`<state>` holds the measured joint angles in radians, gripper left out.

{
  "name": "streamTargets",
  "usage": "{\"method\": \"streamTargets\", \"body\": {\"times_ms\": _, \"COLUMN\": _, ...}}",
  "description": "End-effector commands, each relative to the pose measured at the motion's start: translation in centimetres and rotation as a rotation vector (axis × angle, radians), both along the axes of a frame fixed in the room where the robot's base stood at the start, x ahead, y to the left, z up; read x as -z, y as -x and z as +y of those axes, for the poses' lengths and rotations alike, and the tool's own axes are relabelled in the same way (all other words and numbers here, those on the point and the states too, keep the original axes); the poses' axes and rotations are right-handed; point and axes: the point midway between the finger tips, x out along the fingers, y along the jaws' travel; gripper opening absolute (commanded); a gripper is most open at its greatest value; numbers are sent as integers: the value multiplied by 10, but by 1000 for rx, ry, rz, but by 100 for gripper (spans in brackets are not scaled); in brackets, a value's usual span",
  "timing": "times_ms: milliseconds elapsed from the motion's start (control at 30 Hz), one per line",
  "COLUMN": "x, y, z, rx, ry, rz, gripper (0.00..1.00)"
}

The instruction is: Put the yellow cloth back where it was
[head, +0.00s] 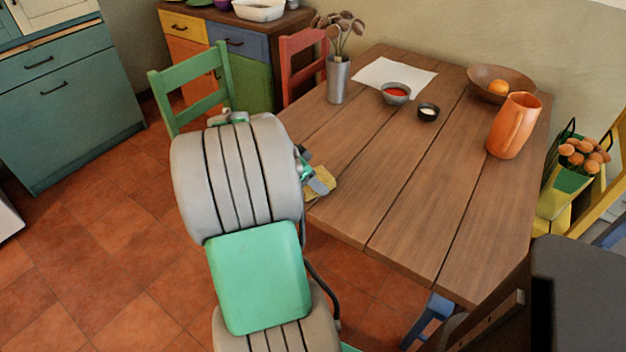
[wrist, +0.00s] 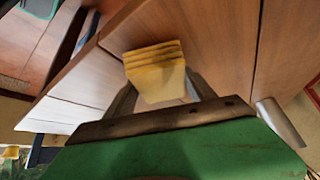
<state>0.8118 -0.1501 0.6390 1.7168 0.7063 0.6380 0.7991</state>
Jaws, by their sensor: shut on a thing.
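The yellow cloth (head: 322,182) shows at the left edge of the wooden table (head: 395,170) in the head view, just beyond my arm. In the wrist view the folded yellow cloth (wrist: 155,72) is between the two fingers of my gripper (wrist: 157,88), with the wooden tabletop behind it. My gripper is shut on the cloth. In the head view my arm hides most of my gripper (head: 316,180). I cannot tell whether the cloth touches the tabletop or is held a little above it.
On the table stand a grey vase (head: 338,80), a red-filled bowl (head: 396,93), a small dark bowl (head: 428,112), an orange jug (head: 514,126) and a wooden bowl (head: 489,80). A white sheet (head: 395,76) lies behind. Green (head: 188,90) and red (head: 302,62) chairs stand left. The table's near half is clear.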

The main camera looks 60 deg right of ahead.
Motion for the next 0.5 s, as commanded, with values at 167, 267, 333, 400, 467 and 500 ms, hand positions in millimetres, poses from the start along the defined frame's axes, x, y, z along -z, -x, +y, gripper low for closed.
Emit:
{"method": "streamTargets", "body": {"times_ms": 167, "x": 1, "y": -1, "z": -1, "rx": -1, "ry": 2, "rz": -2, "gripper": 31}}
{"method": "streamTargets", "body": {"times_ms": 267, "x": 3, "y": 0, "z": 0, "rx": -1, "ry": 2, "rz": -2, "gripper": 31}}
{"method": "streamTargets", "body": {"times_ms": 333, "x": 6, "y": 0, "z": 0, "rx": -1, "ry": 2, "rz": -2, "gripper": 31}}
{"method": "streamTargets", "body": {"times_ms": 400, "x": 4, "y": 0, "z": 0, "rx": -1, "ry": 2, "rz": -2, "gripper": 68}}
{"method": "streamTargets", "body": {"times_ms": 467, "x": 4, "y": 0, "z": 0, "rx": -1, "ry": 2, "rz": -2, "gripper": 73}}
{"method": "streamTargets", "body": {"times_ms": 500, "x": 4, "y": 0, "z": 0, "rx": -1, "ry": 2, "rz": -2, "gripper": 76}}
